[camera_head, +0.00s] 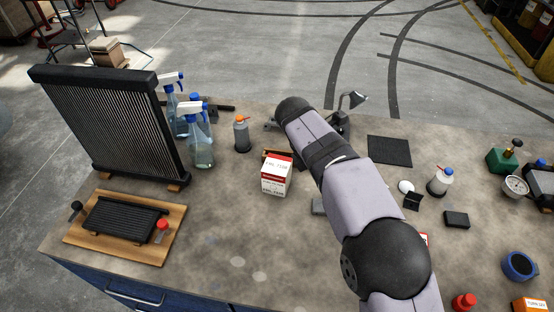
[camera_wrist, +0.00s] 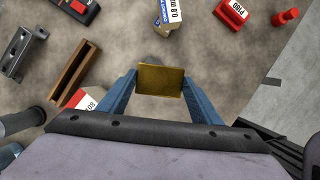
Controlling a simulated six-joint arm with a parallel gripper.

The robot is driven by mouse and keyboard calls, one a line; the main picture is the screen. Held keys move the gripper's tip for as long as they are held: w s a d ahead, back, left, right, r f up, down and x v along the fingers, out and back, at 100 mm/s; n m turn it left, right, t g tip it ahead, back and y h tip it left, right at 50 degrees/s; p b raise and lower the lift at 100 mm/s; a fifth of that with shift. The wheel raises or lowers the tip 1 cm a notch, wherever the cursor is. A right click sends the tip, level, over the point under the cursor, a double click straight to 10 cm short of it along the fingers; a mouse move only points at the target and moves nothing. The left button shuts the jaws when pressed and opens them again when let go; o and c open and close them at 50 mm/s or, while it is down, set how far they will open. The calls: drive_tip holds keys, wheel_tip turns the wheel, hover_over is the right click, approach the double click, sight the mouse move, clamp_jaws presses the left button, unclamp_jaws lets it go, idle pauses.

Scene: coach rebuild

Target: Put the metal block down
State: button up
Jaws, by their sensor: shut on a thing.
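The metal block (camera_wrist: 160,81) is brass-coloured with a flat, squarish face. It shows in the wrist view between the two blue fingers of my gripper (camera_wrist: 160,75). My gripper is shut on it, with one finger at each side. Bare worktop shows around it in that view; I cannot tell how high it is above the surface. In the head view my arm hides the gripper and the block.
On the workbench (camera_head: 235,225), a red-and-white box (camera_head: 276,177) stands left of my arm. A wooden channel (camera_wrist: 75,73), a grey bracket (camera_wrist: 17,50) and a red P180 box (camera_wrist: 232,12) lie around the gripper. Spray bottles (camera_head: 199,140) stand beside a radiator (camera_head: 115,125).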

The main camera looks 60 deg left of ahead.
drive_tip(key=s+a+r+n+y+p, duration=0.3)
drive_tip(key=a+r+n+y, duration=0.15)
drive_tip(key=a+n, duration=0.65)
drive_tip(key=n+g+p, duration=0.1)
drive_tip(key=p, duration=0.3)
approach(286, 171)
drive_tip(key=shift+x, duration=2.8)
drive_tip(key=shift+a+f, duration=0.1)
drive_tip(key=shift+f, duration=0.05)
drive_tip(key=o, duration=1.3)
drive_tip(key=shift+o, duration=0.2)
drive_tip(key=b+v, duration=0.4)
drive_tip(key=v, duration=0.8)
drive_tip(key=shift+b, duration=0.3)
